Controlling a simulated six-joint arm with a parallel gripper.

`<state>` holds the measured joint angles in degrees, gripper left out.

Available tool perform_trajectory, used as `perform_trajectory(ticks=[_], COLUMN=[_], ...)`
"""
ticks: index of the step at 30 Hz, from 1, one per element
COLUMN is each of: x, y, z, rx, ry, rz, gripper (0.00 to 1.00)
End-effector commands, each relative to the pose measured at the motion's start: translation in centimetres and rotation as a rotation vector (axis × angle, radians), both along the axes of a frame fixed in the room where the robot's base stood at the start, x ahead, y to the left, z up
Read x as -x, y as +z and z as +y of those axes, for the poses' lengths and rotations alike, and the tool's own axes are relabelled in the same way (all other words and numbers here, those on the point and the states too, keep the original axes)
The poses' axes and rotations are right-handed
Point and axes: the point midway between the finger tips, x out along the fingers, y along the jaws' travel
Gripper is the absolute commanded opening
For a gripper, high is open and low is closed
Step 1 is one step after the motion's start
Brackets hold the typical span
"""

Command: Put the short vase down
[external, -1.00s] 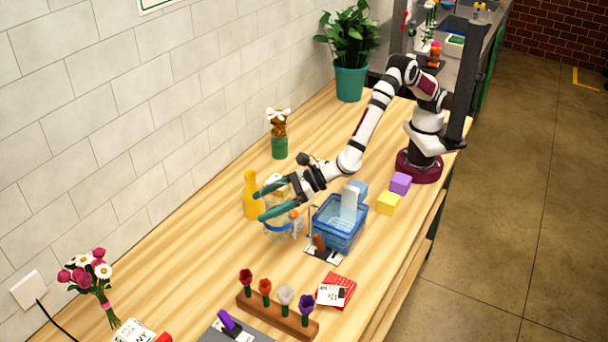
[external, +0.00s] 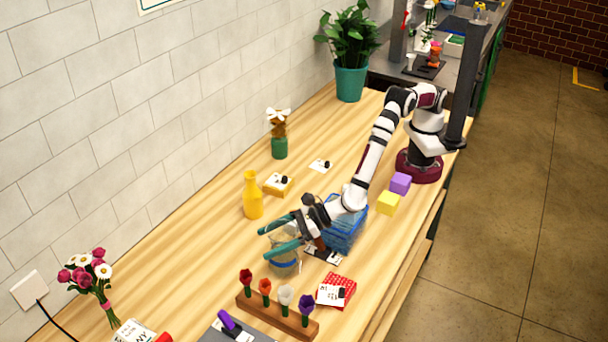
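The short vase (external: 285,264) looks like a clear glass jar with a blue band near its base. It is at my gripper, left of the blue basket. My gripper (external: 266,244) has its two teal fingers on either side of the vase's upper part and appears to hold it. The fingers hide much of the vase. It looks upright and low over the wooden table (external: 180,270); I cannot tell whether its base touches the table.
A yellow vase (external: 252,197) stands behind, to the left. The blue basket (external: 346,236) is partly behind my arm. A wooden rack with several flowers (external: 277,316) and a red box (external: 336,291) lie in front. Yellow (external: 388,203) and purple (external: 401,183) cubes are right.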

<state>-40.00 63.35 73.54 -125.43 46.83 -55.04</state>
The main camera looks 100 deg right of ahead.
Motion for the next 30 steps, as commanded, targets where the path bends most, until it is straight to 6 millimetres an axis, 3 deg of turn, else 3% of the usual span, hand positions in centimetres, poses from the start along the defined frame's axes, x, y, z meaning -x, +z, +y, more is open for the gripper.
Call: perform_trajectory(ticks=[11, 24, 30], x=[0.4, 8.7, 10.9], y=[0.5, 4.0, 4.8], z=[0.0, 0.1, 0.0], rx=[0.0, 0.0, -0.001], ry=[0.001, 0.003, 0.002], rz=[0.0, -0.001, 0.0], gripper=[1.0, 1.0, 1.0])
